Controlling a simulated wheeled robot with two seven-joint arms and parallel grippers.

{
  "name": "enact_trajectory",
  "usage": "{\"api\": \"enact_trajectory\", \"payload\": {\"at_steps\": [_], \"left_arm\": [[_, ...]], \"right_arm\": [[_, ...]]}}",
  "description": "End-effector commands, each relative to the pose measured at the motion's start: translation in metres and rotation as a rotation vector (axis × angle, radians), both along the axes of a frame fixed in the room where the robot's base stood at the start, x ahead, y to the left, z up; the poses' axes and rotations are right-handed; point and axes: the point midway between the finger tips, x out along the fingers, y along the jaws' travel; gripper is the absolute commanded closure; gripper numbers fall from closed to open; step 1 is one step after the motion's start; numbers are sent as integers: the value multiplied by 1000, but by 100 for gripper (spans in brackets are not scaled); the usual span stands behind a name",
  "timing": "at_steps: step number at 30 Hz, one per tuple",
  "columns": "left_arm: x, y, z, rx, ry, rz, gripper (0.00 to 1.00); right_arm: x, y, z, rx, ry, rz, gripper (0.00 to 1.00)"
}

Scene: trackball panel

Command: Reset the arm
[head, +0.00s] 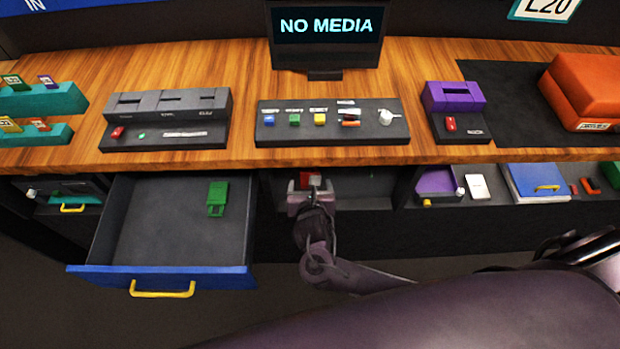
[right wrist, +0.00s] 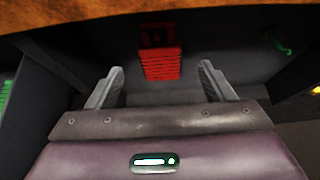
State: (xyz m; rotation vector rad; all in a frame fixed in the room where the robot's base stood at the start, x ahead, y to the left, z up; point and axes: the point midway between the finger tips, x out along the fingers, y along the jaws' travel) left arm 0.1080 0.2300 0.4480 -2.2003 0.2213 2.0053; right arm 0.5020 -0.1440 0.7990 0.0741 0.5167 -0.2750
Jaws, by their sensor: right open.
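My right gripper (head: 310,182) reaches into the dark compartment (head: 355,203) under the middle of the desk. In the right wrist view my right gripper (right wrist: 161,72) is open, its two fingers wide apart with nothing between them. A ribbed red object (right wrist: 162,66) lies beyond the fingertips, deeper in the compartment and apart from them. A bit of red also shows at the gripper in the head view (head: 315,180). My right arm comes in from the lower right. My left gripper is not in view.
A blue-fronted drawer (head: 110,278) stands open at left, with a green object (head: 217,197) inside. The wooden desktop edge (head: 330,158) overhangs the gripper. A button panel (head: 330,133), a "NO MEDIA" screen (head: 325,30) and an orange case (head: 585,85) stand on top. Shelves (head: 430,200) hold small items at right.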

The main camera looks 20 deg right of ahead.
Motion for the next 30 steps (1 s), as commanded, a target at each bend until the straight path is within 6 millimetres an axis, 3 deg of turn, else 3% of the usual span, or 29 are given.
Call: {"api": "enact_trajectory", "payload": {"at_steps": [3,9,14,17,23,26,30], "left_arm": [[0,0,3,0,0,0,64],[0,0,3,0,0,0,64],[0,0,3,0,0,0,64],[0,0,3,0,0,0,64],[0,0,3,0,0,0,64],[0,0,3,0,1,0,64],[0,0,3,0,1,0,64]], "right_arm": [[-15,4,9,1,1,1,24],[-24,7,14,0,1,0,24],[-24,2,3,39,1,-30,24],[-26,-8,-22,140,3,-102,24],[-48,-41,-104,483,20,-371,24],[-72,-58,-149,664,36,-543,24],[-121,-79,-210,911,61,-827,24]]}}
